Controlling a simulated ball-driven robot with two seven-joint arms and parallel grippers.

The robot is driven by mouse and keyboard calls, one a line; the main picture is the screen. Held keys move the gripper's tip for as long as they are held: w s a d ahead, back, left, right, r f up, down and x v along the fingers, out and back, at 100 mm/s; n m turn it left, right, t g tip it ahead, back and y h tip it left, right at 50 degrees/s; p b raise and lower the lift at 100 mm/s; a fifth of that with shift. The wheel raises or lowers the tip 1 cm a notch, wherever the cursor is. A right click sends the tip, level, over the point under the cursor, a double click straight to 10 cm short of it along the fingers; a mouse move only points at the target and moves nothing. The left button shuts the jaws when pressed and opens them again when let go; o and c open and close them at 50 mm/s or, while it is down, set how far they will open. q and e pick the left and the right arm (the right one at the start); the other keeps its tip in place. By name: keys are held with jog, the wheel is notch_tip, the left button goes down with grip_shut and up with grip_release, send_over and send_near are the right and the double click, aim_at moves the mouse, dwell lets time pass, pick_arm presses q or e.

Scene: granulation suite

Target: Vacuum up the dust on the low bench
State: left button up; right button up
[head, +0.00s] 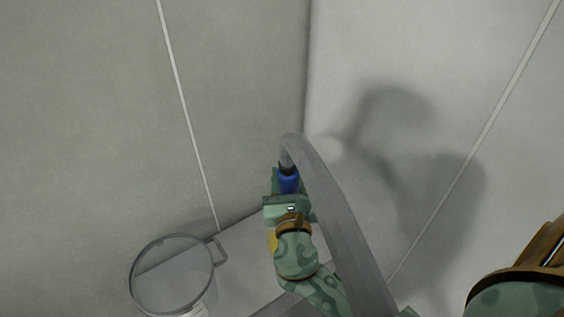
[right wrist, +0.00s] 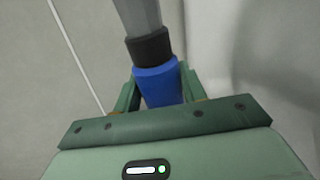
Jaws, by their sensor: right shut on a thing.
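My right gripper (head: 288,184) is shut on the blue grip of the vacuum hose (head: 338,215), in front of the wall corner. In the right wrist view the gripper (right wrist: 158,90) has a green finger on each side of the blue grip (right wrist: 158,84). A black collar (right wrist: 149,47) and a grey tube lead on from the grip. In the head view the grey hose arches over and runs down past the right side of my arm. The hose's nozzle end cannot be made out. No dust shows, and I cannot identify the low bench. My left gripper is out of view.
A clear, handled vessel (head: 134,283) stands at the lower left, cut off by the picture's bottom edge. Pale walls (head: 90,110) meet in a corner behind my gripper. A pale flat surface (head: 240,268) shows between the vessel and my arm.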

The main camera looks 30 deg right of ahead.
jog(key=w+h, duration=0.1)
jog(key=w+r+m, duration=0.1)
jog(key=shift+w+h, duration=0.35)
jog(key=shift+h, duration=0.05)
notch_tip(320, 180, down, 9)
jog(key=b, duration=0.8)
jog(key=shift+r, duration=0.2)
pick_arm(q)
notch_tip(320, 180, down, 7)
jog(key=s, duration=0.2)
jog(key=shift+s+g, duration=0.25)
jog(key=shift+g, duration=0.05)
pick_arm(e)
jog(key=shift+r, duration=0.15)
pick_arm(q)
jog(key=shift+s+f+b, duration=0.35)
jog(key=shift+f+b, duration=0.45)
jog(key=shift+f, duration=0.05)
pick_arm(e)
jog(key=w, duration=1)
jog(key=shift+w+a, duration=0.35)
jog(key=shift+w, duration=0.05)
jog(key=shift+a, duration=0.1)
